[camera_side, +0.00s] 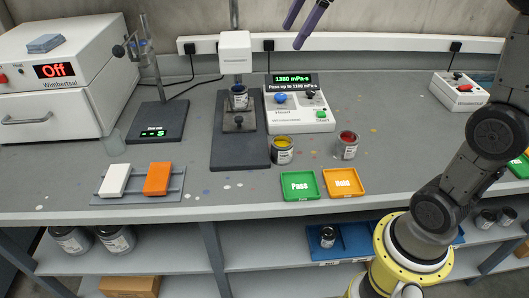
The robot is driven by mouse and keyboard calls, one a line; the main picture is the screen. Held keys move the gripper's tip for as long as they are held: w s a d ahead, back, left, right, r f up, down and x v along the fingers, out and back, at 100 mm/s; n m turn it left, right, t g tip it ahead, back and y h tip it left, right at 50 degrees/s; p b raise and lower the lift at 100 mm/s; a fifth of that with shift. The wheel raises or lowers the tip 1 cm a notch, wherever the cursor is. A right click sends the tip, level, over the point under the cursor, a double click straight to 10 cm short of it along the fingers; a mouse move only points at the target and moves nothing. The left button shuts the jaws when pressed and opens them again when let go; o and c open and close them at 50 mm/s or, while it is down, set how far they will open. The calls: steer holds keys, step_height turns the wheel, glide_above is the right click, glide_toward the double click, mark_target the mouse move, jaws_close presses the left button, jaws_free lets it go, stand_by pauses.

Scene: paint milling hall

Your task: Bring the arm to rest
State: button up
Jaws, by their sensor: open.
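My gripper (305,16) shows at the top edge of the picture, above the back of the bench. Its two purple fingers stand apart and nothing is between them. The rest of the gripper is cut off by the top edge. My dark arm rises from the yellow base ring at the lower right and leaves the picture at the right edge.
The bench (395,165) holds a viscometer with a can (239,96) on its stand and a display reading 1380 mPa·s. Two paint cans (282,150) (347,146) stand before it. Green Pass (299,185) and orange Hold (344,182) trays lie empty in front.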

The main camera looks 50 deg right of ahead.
steer(key=s+a+m, duration=0.1)
steer(key=s+a, duration=0.3)
steer(key=s, duration=0.4)
steer(key=s+f+m+t+h, duration=0.1)
steer(key=s+f+m+h, duration=0.1)
steer(key=s+f+m, duration=0.8)
steer(key=s+f, duration=0.4)
steer(key=shift+a, duration=0.4)
